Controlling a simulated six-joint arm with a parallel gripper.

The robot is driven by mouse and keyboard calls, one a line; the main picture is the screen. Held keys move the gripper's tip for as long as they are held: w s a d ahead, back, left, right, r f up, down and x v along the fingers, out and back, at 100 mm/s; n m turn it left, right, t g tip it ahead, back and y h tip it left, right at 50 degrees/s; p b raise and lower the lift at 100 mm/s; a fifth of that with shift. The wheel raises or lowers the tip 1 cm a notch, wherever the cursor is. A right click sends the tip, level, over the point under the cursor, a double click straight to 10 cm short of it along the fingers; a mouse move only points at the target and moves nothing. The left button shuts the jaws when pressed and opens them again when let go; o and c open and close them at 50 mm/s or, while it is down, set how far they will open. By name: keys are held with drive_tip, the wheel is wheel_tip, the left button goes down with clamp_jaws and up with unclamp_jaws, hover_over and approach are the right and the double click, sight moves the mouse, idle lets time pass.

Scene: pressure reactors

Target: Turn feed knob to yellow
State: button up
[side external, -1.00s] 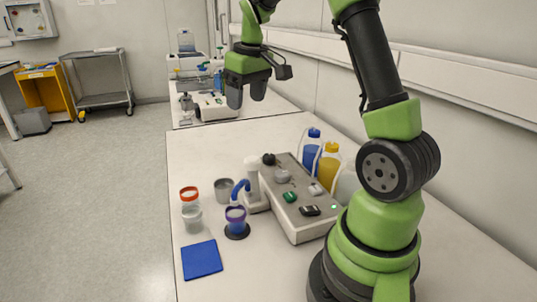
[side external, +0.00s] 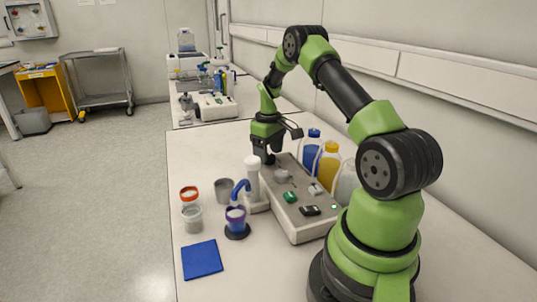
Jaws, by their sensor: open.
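The grey control box (side external: 312,228) lies along the bench with several controls on its top. In the earlier frame a black knob shows at its far end; now my gripper (side external: 266,158) is down over that spot and mostly hides it. My gripper is open, pointing down; I cannot tell whether its fingers touch the knob. A grey knob (side external: 282,176), a green control (side external: 290,196) and a black switch (side external: 310,210) sit nearer. I cannot read which is the feed knob. A blue-capped bottle (side external: 310,155) and a yellow bottle (side external: 328,168) stand behind the box.
A white column with a blue spout (side external: 240,187) stands left of the box, above a purple-rimmed cup (side external: 236,216). A metal beaker (side external: 224,190), an orange-lidded jar (side external: 189,195), a clear cup (side external: 192,218) and a blue mat (side external: 202,260) are further left. The bench's front is clear.

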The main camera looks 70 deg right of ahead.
drive_tip(key=shift+f, duration=0.6)
drive_tip(key=shift+c, duration=0.3)
drive_tip(key=c, duration=0.9)
drive_tip(key=shift+m, duration=0.3)
drive_tip(key=m, duration=1.1)
drive_tip(key=shift+s, duration=0.1)
